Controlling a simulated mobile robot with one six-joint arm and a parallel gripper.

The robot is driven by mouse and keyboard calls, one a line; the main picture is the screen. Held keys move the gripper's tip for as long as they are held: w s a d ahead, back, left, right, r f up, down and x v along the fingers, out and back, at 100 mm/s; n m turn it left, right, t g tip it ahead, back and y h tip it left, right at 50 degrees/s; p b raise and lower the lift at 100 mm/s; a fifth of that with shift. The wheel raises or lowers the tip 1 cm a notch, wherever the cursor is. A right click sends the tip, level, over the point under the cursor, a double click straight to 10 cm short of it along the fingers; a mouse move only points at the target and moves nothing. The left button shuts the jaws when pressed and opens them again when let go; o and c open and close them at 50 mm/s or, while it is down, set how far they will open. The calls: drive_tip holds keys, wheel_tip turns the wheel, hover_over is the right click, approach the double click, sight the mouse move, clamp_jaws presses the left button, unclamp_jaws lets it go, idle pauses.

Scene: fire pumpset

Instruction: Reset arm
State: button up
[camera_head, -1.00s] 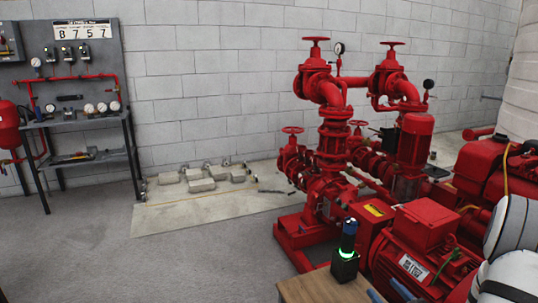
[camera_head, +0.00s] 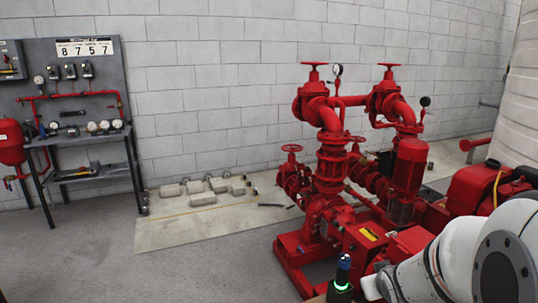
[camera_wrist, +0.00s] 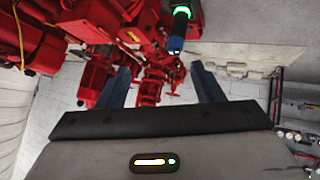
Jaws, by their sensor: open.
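My gripper (camera_wrist: 163,88) shows in the wrist view with its two dark blue fingers spread well apart and nothing between them. It is open and empty. The wrist picture is upside down, with the red pump machinery beyond the fingers. In the head view my white arm covers the lower right corner, and the gripper itself is not seen there.
The red pumpset (camera_head: 330,170) with handwheels stands right of centre, partly behind my arm. A dark device with a green glow (camera_head: 342,272) stands at the bottom edge. A gauge panel (camera_head: 75,65) and bench are at left. Grey floor (camera_head: 190,270) at lower left is clear.

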drive_tip(key=s+a+r+m+g+y+p, duration=0.1)
drive_tip(key=s+a+r+g+p, duration=0.2)
drive_tip(key=s+a+r, duration=0.3)
drive_tip(key=s+a+r+m+g+y+p, duration=0.1)
drive_tip(key=s+a+r+g+p, duration=0.2)
drive_tip(key=s+r, duration=0.6)
drive_tip(key=s+a+p, duration=0.2)
drive_tip(key=s, duration=0.1)
drive_tip(key=shift+a+p, duration=0.3)
drive_tip(key=shift+a, duration=0.1)
